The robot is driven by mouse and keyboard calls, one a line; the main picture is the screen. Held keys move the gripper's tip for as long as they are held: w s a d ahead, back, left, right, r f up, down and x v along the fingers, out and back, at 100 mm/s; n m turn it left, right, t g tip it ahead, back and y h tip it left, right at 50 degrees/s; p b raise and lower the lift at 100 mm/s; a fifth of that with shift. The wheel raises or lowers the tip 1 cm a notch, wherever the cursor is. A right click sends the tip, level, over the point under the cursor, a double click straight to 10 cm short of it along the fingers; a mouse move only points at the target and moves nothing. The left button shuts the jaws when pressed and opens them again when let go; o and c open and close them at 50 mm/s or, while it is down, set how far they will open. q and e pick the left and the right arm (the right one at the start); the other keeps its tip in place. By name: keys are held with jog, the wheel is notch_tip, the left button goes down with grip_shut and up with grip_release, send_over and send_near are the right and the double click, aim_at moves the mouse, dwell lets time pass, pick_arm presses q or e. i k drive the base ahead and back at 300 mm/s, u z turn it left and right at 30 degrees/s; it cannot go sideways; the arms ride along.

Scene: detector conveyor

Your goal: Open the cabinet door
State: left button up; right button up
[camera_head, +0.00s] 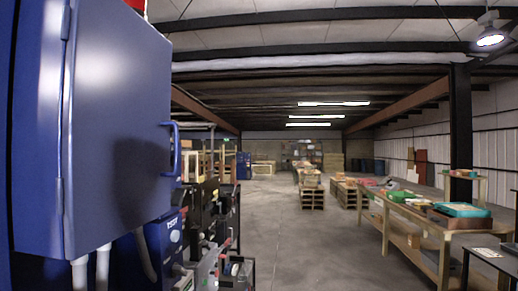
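A blue cabinet (40,150) fills the left side of the head view, close to me. Its blue door (118,130) has hinges along its left edge and looks shut. A blue loop handle (174,150) stands out from the door's right edge. A soft dark shadow falls on the lower right part of the door. Neither of my grippers shows in this view.
Pipes (102,268) run down below the cabinet, beside dark equipment (205,220). A long wooden workbench (440,232) with boxes and trays stands on the right. Pallets (313,196) stand farther back. The concrete floor (285,245) between is clear.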

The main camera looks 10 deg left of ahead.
aim_at(115, 181)
jog(key=z, duration=0.65)
jog(key=i, duration=3.6)
jog(key=u, duration=3.65)
